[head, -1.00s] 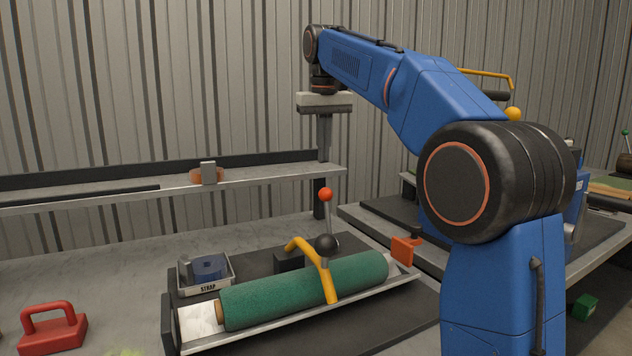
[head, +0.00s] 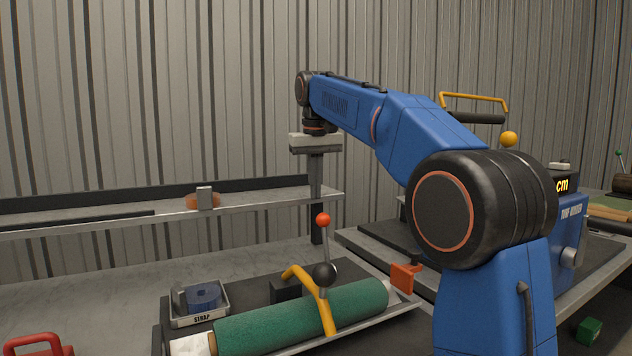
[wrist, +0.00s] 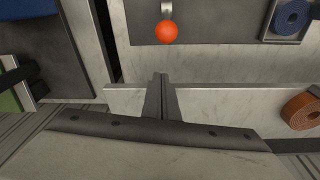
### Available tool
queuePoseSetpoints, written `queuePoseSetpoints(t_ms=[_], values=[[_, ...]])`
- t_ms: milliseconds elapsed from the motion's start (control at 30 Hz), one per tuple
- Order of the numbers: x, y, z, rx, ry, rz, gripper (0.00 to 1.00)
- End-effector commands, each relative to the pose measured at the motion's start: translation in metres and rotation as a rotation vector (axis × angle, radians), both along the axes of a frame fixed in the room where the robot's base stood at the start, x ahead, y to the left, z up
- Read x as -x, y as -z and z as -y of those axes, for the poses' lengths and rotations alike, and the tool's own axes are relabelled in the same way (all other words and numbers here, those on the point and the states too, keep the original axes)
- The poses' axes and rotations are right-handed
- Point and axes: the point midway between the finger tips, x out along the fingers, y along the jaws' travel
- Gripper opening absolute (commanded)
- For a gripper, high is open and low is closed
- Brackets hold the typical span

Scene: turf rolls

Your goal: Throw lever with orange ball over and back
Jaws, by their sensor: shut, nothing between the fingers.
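The lever with the orange ball (head: 323,219) stands nearly upright behind the green turf roll on the bench. Its ball (wrist: 167,32) also shows at the top of the wrist view. A second, yellow-orange ball (head: 509,138) sits on the machine at right, partly behind my arm.
The shelf (head: 130,213) runs behind, holding an orange tape roll (head: 202,198). An orange tab (head: 404,277) is at right.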

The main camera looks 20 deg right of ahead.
Motion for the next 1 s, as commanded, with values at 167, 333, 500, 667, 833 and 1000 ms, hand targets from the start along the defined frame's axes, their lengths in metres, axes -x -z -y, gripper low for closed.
queuePoseSetpoints(t_ms=[167, 333, 500, 667, 833, 1000], values=[[-0.004, 0.032, 0.001, 0.0, 0.0, -0.003, 0.0], [-0.007, 0.06, 0.002, 0.0, 0.0, -0.001, 0.0], [0.016, 0.052, 0.002, 0.0, 0.0, 0.002, 0.0], [0.028, 0.05, 0.002, 0.0, 0.0, 0.001, 0.0], [0.031, 0.049, 0.002, 0.0, 0.0, 0.001, 0.0], [0.031, 0.049, 0.002, 0.0, 0.0, 0.0, 0.0]])
